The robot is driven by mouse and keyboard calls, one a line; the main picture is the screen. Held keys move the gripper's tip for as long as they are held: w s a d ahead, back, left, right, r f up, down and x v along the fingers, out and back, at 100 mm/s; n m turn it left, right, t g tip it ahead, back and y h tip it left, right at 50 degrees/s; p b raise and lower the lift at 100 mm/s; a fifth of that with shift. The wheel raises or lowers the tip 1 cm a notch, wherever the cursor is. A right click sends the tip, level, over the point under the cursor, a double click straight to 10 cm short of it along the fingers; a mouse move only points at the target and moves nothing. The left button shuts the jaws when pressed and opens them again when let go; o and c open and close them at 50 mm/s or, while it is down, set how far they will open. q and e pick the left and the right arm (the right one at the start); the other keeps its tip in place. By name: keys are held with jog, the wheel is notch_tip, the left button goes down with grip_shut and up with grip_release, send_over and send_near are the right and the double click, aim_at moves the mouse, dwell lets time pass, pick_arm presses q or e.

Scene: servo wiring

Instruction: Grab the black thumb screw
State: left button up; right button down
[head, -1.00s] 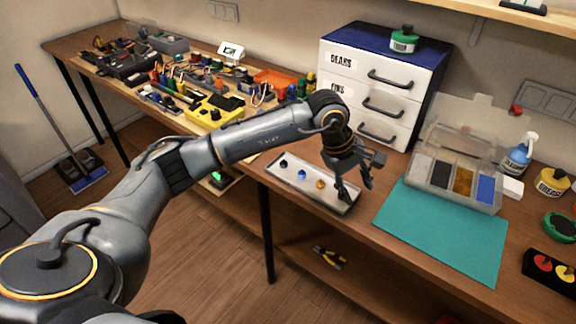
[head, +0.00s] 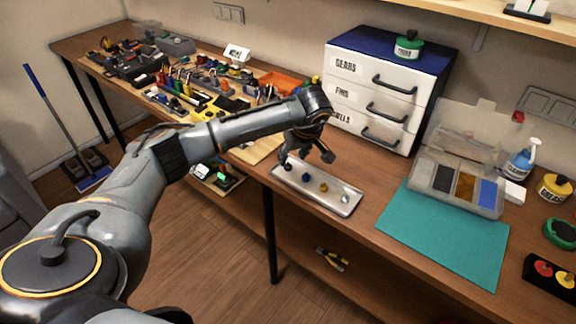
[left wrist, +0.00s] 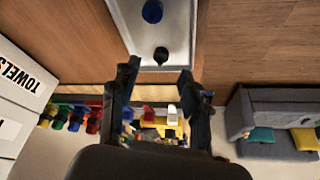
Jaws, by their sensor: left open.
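The black thumb screw (left wrist: 161,55) shows in the left wrist view, upright at the near end of the metal tray (left wrist: 181,20). A blue thumb screw (left wrist: 152,11) sits further along. In the head view the tray (head: 330,201) lies on the bench, with the blue screw (head: 305,177), a gold one (head: 323,187) and a silver one (head: 345,198) in a row. My left gripper (left wrist: 157,75) is open, its fingers on either side of the black screw in the picture, and empty. In the head view the gripper (head: 305,160) is over the tray's left end. My right gripper is out of view.
A teal mat (head: 445,235) lies right of the tray, with a clear compartment box (head: 457,190) behind it. A white drawer cabinet (head: 375,95) stands behind the arm. Several tools and coloured parts crowd the bench to the left.

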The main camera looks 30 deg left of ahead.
aim_at(288, 163)
pick_arm(q)
jog(key=x, duration=0.2)
jog(key=p+x, duration=0.1)
jog(key=x, duration=0.1)
jog(key=shift+a+f, duration=0.15)
jog(key=shift+a, duration=0.15)
jog(key=shift+w+f, duration=0.15)
jog(key=shift+f, duration=0.1)
grip_shut()
